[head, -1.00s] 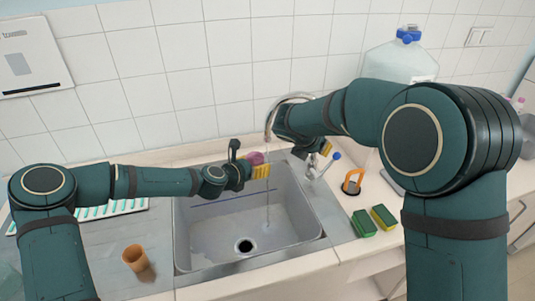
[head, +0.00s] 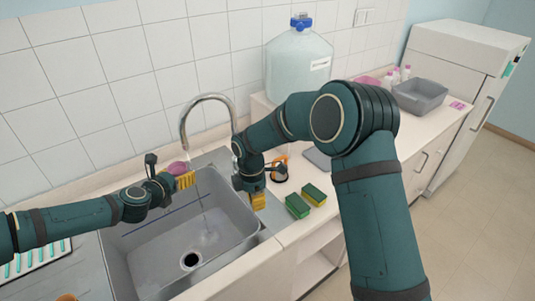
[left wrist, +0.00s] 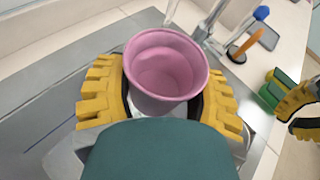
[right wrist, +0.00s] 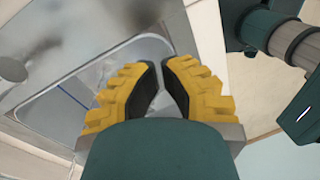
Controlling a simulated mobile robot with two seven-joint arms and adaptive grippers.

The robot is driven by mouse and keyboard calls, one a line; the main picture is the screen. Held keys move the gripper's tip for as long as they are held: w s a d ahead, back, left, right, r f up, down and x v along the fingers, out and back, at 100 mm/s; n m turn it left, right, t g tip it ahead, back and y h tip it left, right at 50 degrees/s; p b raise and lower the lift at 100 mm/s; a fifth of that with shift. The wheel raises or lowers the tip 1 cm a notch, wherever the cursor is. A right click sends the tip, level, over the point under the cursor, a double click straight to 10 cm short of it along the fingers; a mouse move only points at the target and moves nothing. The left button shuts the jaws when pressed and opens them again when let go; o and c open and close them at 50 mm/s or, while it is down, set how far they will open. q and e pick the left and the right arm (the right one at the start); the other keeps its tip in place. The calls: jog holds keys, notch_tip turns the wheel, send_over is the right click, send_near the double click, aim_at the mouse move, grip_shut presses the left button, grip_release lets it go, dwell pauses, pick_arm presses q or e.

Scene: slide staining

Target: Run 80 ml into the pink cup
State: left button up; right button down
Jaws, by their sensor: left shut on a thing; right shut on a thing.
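The pink cup (left wrist: 165,65) is gripped between the yellow fingers of my left gripper (head: 186,180), upright, over the back of the sink. Its inside looks bare pink; I cannot tell any water level. The curved tap (head: 210,97) has its outlet near the cup, and a thin water stream (head: 203,215) falls into the sink beside it. The tap lever's blue tip (left wrist: 261,12) shows in the left wrist view. My right gripper (head: 258,200) is low by the sink's right edge, apart from the cup. Its fingers (right wrist: 161,80) are nearly together; what they hold cannot be made out.
Green-and-yellow sponges (head: 298,206) and an orange-handled item (head: 279,170) stand on the counter right of the sink (head: 235,245). A big water bottle (head: 297,65) is behind. A grey bin (head: 420,95) stands further right. A teal-striped rack (head: 35,258) lies at left.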

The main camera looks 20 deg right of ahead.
jog(key=s+a+f+m+g+y, duration=0.2)
jog(key=s+a+f+m+y, duration=0.1)
jog(key=m+y, duration=0.7)
jog(key=w+d+r+m+t+y, duration=0.1)
jog(key=w+d+r+m+t, duration=0.1)
jog(key=w+d+m+t, duration=0.7)
jog(key=w+d+r+m+t+y, duration=0.15)
jog(key=w+d+m+t, duration=0.35)
jog(key=d+m+t, duration=0.75)
jog(key=w+a+r+m+g, duration=0.1)
jog(key=w+a+m+g, duration=0.1)
jog(key=w+a, duration=0.5)
jog(key=a+m, duration=0.1)
jog(key=a, duration=0.2)
jog(key=shift+w, duration=0.15)
